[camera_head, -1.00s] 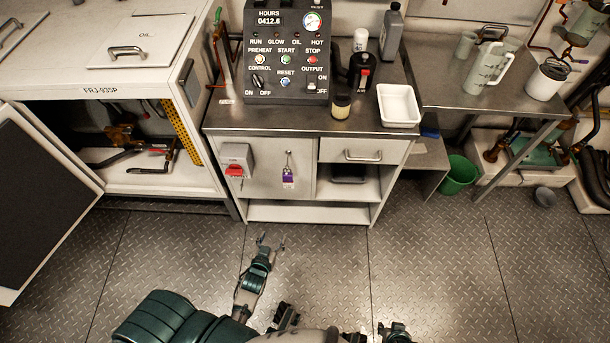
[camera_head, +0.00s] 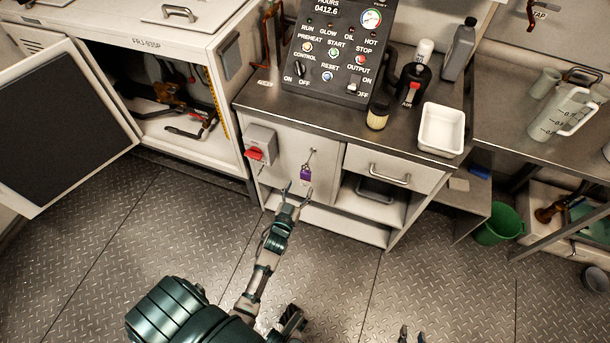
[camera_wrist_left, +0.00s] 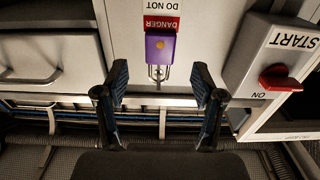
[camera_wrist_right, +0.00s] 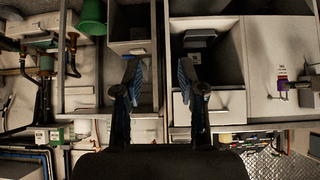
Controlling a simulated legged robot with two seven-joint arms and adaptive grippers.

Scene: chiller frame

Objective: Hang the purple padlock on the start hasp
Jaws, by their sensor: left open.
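The purple padlock (camera_head: 306,174) hangs on the cabinet's front panel below a small hook, with a red and white danger label (camera_wrist_left: 161,24) beside its body in the left wrist view. Its body (camera_wrist_left: 160,48) and metal shackle also show there. The grey box marked START (camera_wrist_left: 276,62), with a red handle, is on the same panel; it stands left of the padlock in the head view (camera_head: 260,142). My left gripper (camera_head: 297,189) is open and empty, just short of the padlock, which lies between its fingers' lines. My right gripper (camera_wrist_right: 158,75) is open and empty, away from the panel.
The cabinet top (camera_head: 290,112) carries a control panel (camera_head: 335,50), bottles and a white tray (camera_head: 441,129). An open cabinet door (camera_head: 62,115) stands at the left. A green bucket (camera_head: 497,225) is on the floor at right. The floor before the cabinet is clear.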

